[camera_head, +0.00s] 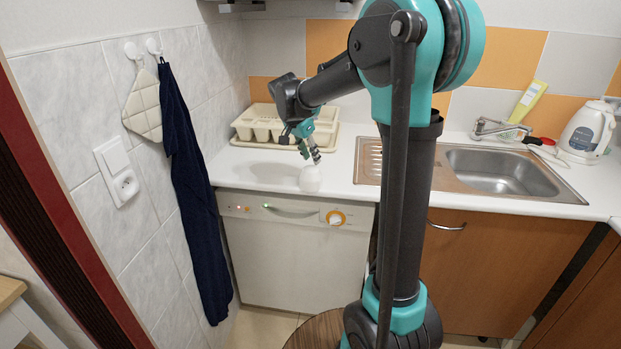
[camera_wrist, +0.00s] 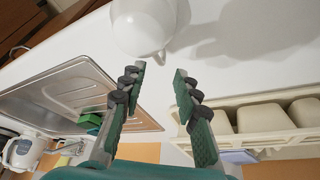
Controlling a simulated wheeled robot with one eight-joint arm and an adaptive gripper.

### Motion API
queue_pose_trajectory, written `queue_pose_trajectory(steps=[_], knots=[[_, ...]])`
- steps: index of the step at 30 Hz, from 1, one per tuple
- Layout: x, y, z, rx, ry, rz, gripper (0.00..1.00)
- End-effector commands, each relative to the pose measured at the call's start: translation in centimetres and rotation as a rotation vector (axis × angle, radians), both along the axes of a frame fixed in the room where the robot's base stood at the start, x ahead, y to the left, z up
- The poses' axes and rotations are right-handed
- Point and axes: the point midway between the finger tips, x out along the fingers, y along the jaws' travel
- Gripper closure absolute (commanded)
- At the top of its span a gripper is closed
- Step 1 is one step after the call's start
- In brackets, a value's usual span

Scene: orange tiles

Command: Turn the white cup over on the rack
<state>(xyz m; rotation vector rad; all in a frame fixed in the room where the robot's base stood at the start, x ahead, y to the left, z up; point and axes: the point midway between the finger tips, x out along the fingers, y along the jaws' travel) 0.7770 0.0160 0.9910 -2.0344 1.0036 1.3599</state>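The white cup (camera_head: 310,179) is on the white counter near its front edge, above the white appliance. It also shows at the top of the wrist view (camera_wrist: 143,27), just beyond my fingertips. Whether it stands upright or upside down is hard to tell. My gripper (camera_head: 309,152) is open and empty, just above and behind the cup; in the wrist view its two fingers (camera_wrist: 160,74) are apart with bare counter between them. The cream dish rack (camera_head: 243,131) stands at the back left of the counter, and at the right of the wrist view (camera_wrist: 285,140).
A steel sink (camera_head: 500,172) with a ribbed drainboard (camera_head: 369,160) lies right of the cup. A faucet (camera_head: 497,128), a yellow-green bottle (camera_head: 528,101) and a white kettle (camera_head: 587,131) stand at the back right. Bare counter lies between cup and rack. A dark towel (camera_head: 190,190) hangs on the left wall.

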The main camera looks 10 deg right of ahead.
Motion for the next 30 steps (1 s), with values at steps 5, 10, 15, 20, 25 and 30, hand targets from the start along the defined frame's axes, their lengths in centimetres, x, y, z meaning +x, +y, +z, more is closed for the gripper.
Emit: queue_pose_trajectory(steps=[5,10,15,20,25,30], knots=[[0.3,-0.3,-0.9,0.0,0.0,0.0,0.69],[1.1,-0.7,-2.9,0.0,0.0,0.0,0.69],[1.6,-1.3,-4.9,0.0,0.0,-0.001,0.69],[1.8,-1.6,-5.5,0.0,0.0,0.001,0.69],[1.7,-1.5,-5.5,0.0,0.0,0.001,0.69],[1.7,-1.5,-5.5,0.0,0.0,0.001,0.9]])
